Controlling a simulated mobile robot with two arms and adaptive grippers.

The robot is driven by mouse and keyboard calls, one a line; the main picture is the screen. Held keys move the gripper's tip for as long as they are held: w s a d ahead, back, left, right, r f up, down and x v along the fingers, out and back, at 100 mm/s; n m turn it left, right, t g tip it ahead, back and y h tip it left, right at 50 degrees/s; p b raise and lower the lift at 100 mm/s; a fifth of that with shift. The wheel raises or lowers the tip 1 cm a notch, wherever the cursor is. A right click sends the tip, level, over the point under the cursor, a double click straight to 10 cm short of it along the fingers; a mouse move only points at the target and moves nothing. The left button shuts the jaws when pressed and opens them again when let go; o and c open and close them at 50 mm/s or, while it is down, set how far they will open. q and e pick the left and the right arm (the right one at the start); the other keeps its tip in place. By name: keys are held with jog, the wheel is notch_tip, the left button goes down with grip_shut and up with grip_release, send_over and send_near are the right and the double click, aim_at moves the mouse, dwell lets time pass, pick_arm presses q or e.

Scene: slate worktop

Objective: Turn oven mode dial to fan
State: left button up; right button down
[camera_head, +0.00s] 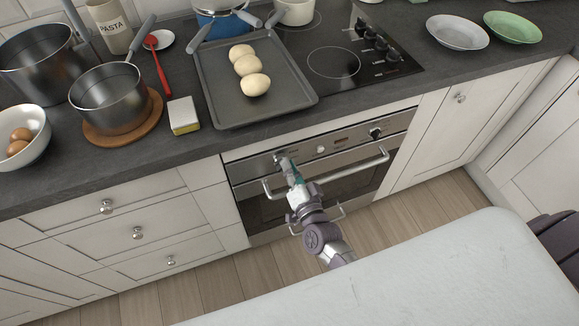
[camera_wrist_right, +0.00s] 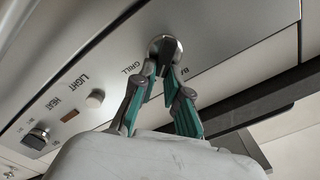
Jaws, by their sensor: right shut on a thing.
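The oven (camera_head: 335,176) is built in under the worktop, with a steel control panel on top. Its mode dial (camera_head: 279,158) is the round knob at the panel's left end, and it also shows in the right wrist view (camera_wrist_right: 165,47). There, the labels GRILL and a partly hidden one starting "BA" are beside it. No fan label is readable, and the dial's exact setting is unclear. My right gripper (camera_head: 285,163) is at the dial, its teal-lined fingers (camera_wrist_right: 163,76) shut on the dial's grip. My left gripper is not in view.
The oven handle (camera_head: 335,176) runs just below the panel, close to my right gripper. A small light button (camera_head: 321,149), a display (camera_head: 341,140) and the heat dial (camera_head: 375,134) lie to the right. A baking tray (camera_head: 215,104) with buns stands on the worktop above.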

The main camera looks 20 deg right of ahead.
jog(key=c, duration=1.2)
grip_release()
jog(key=shift+s, duration=0.15)
jog(key=s, duration=1.1)
jog(key=shift+s+d, duration=0.2)
jog(key=shift+s, duration=0.2)
